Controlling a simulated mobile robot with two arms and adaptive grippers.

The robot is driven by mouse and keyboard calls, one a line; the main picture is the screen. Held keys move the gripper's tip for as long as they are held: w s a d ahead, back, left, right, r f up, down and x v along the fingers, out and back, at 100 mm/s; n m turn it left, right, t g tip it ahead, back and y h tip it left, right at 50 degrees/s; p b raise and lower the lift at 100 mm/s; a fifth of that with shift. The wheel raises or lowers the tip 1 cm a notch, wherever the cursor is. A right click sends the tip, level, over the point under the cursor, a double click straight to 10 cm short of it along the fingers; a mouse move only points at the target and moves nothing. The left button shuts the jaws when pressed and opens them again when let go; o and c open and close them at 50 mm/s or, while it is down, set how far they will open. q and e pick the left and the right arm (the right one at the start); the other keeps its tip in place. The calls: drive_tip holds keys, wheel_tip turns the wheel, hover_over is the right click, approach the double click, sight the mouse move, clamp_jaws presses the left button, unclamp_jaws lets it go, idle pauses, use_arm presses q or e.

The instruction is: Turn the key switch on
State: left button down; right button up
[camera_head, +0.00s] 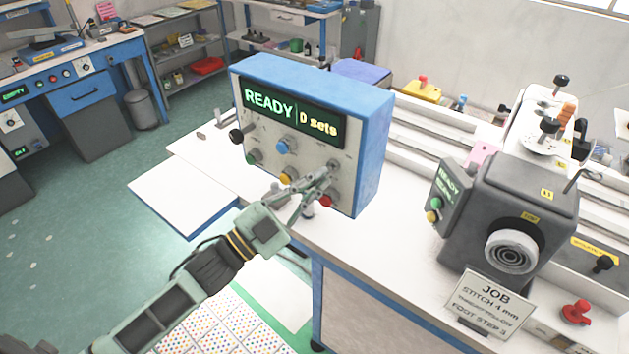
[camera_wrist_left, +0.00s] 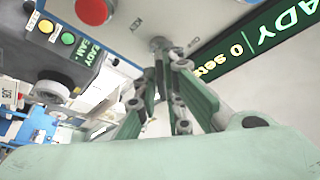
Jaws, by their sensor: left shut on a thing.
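The blue control box (camera_head: 368,130) stands on the white table, its display (camera_head: 290,112) lit with "READY" and "0 sets". The key switch, a small silver round part (camera_wrist_left: 160,44), is on its grey front panel, right of the middle in the head view. My left gripper (camera_head: 326,174) is in front of the panel with its fingers closed on the key switch. In the left wrist view its fingertips (camera_wrist_left: 165,58) meet at the silver part. The fingers partly hide the switch, so its turn angle cannot be told. My right gripper is not in view.
A red button (camera_head: 326,201), a yellow button (camera_head: 287,176), a green button (camera_head: 254,157) and a blue knob (camera_head: 282,146) sit close by on the panel. The dark sewing machine head (camera_head: 510,190) and a job card (camera_head: 490,304) stand to the right.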

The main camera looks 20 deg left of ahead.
use_arm(q)
drive_tip(key=shift+w+a+r+m, duration=0.1)
drive_tip(key=shift+r+m, duration=0.05)
drive_tip(key=shift+m, duration=0.75)
drive_tip(key=c, duration=1.9)
unclamp_jaws()
drive_tip(key=shift+g, duration=0.3)
drive_tip(key=shift+s+a+f, duration=0.15)
drive_tip(key=shift+s+f, duration=0.05)
drive_tip(key=shift+s, duration=0.05)
drive_tip(key=v, duration=1.1)
drive_tip(key=shift+s+a+f, duration=0.1)
drive_tip(key=shift+s+a, duration=0.05)
drive_tip(key=shift+a, duration=0.1)
